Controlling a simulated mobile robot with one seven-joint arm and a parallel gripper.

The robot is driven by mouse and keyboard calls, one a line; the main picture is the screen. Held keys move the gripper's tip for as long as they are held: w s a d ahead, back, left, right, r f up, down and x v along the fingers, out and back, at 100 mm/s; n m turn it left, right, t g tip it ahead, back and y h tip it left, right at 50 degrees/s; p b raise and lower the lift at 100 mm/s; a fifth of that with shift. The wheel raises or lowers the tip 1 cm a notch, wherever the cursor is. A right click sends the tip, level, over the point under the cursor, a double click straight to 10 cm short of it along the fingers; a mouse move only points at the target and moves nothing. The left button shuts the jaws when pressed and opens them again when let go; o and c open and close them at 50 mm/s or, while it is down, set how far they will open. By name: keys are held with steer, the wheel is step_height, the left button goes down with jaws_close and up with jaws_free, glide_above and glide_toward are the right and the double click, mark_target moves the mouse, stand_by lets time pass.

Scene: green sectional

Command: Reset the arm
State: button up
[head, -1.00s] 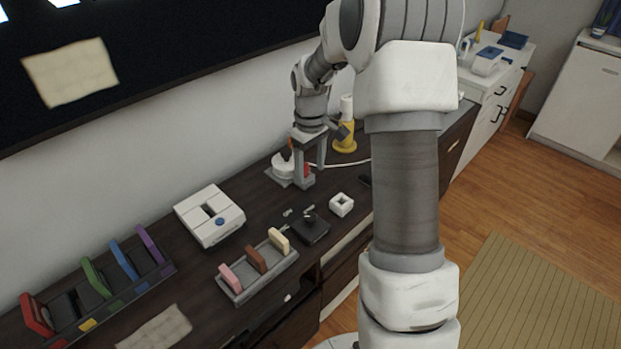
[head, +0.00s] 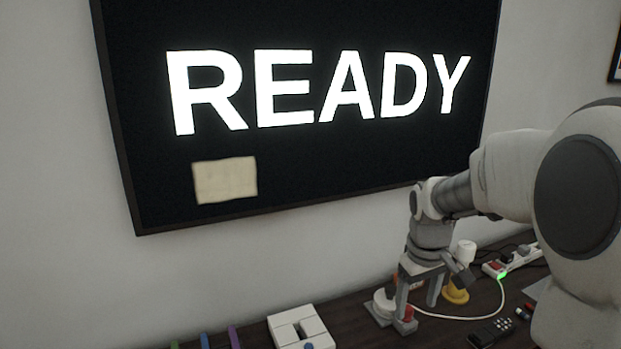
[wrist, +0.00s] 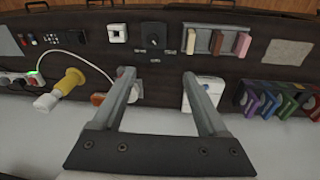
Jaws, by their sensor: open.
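My gripper (head: 419,312) is low over the dark desk, fingers pointing down, beside a round white item (head: 384,301) with orange-red parts. In the wrist view my gripper (wrist: 158,76) has its two fingers spread wide apart with nothing held between them. Part of the white item (wrist: 135,93) shows at the left finger; whether they touch I cannot tell. My arm reaches in from the right of the head view, bent at the elbow.
A wall screen (head: 330,160) reads READY. A yellow-and-white upright object (head: 456,285) stands close right of my gripper; a white cable (head: 470,316) runs nearby. A white box (head: 298,327) stands left. The wrist view shows a tray (wrist: 218,39) of colored pieces and a colored rack (wrist: 270,97).

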steer(key=s+a+r+m+t, duration=0.1)
steer(key=s+a+r+t, duration=0.1)
steer(key=s, duration=0.8)
steer(key=s+a+r+m+t, duration=0.2)
steer(key=s+a+r, duration=0.3)
steer(key=s, duration=0.5)
steer(key=shift+s+r+m+y, duration=0.3)
steer(key=shift+s+r+y, duration=0.1)
steer(key=shift+r, duration=0.3)
